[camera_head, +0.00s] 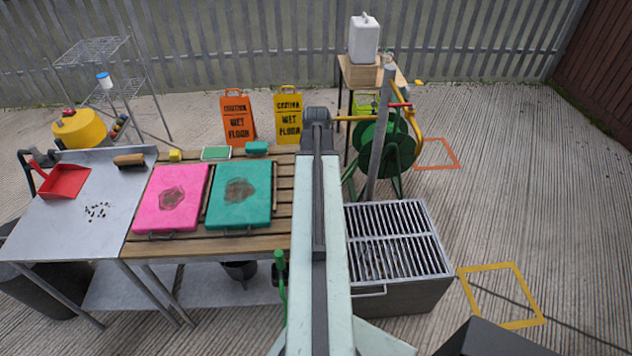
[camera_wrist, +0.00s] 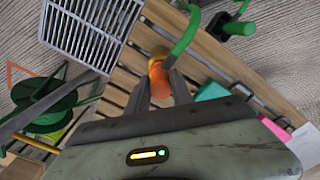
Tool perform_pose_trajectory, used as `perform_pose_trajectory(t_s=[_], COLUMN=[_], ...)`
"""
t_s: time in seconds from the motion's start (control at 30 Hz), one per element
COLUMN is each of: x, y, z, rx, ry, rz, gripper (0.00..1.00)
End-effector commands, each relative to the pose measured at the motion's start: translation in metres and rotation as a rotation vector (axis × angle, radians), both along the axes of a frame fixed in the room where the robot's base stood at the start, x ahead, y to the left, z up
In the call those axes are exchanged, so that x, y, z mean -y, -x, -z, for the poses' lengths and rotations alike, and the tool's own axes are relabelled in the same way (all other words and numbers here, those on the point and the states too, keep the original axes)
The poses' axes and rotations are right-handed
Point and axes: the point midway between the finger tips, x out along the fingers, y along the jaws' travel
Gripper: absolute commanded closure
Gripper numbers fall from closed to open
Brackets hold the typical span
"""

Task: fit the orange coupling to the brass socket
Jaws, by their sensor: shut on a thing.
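In the wrist view my gripper (camera_wrist: 160,92) is shut on the orange coupling (camera_wrist: 158,71), which sits between the fingertips. A green hose (camera_wrist: 184,38) runs from the coupling up and to the right. The coupling is held over the slatted wooden table; whether it touches anything below cannot be told. In the head view my arm hides the gripper and the coupling.
Pink (camera_head: 171,198) and teal (camera_head: 240,194) pads lie on the slatted table (camera_head: 265,242). A grated metal trough (camera_head: 418,281) stands right of my arm. Behind it are a grey post (camera_head: 381,140) and a green hose reel (camera_head: 398,153). Open concrete lies farther right.

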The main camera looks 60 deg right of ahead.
Motion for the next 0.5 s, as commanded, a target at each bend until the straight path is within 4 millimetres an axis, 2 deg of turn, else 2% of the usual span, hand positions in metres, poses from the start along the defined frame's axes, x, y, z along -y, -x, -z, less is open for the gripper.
perform_pose_trajectory(t_s=[0.5], x=[0.0001], y=[0.0], z=[0.0086], rx=[0.0], ry=[0.0], rz=[0.0], gripper=[1.0])
